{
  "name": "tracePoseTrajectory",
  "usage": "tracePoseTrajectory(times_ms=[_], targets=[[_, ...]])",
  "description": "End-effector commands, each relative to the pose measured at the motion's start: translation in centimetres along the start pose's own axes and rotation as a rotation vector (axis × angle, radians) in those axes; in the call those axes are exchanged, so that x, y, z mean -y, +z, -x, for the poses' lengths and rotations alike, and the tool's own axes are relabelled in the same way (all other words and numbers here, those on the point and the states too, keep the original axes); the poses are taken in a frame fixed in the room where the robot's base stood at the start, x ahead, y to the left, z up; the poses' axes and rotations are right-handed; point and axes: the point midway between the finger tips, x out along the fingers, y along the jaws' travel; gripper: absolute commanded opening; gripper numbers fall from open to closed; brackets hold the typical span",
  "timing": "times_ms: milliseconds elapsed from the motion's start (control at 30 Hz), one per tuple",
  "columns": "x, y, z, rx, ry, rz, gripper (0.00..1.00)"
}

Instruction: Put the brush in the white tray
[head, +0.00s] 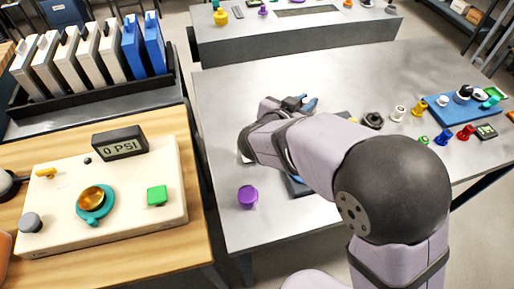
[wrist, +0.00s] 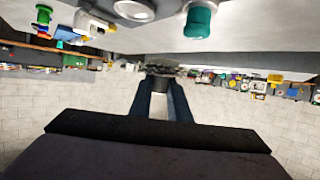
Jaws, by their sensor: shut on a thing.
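My gripper (wrist: 160,88) shows in the wrist view with its two dark fingers close together, shut on a dark, rough-edged thing (wrist: 162,70) at their tips. This looks like the brush, though it is small and blurred. I cannot make out a white tray for certain; a pale edge (head: 244,156) shows just left of my arm.
A purple knob-like piece (head: 248,196) stands on the table's near left. A blue tray (head: 462,107) with small parts is at the right. Bare table lies beyond my gripper.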

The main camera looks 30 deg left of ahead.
Motion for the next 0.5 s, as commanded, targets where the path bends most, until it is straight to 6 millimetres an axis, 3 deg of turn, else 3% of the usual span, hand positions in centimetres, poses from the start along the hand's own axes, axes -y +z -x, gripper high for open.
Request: tracePoseTrajectory(times_ms=[33,200,300,500], targets=[[1.9,1.4,1.1,0.001,-0.040,0.019,0.00],[7.3,4.6,5.2,0.005,-0.159,0.058,0.00],[9.6,5.9,7.3,0.008,-0.203,0.061,0.00],[11.8,7.0,10.0,0.006,-0.225,0.046,0.00]])
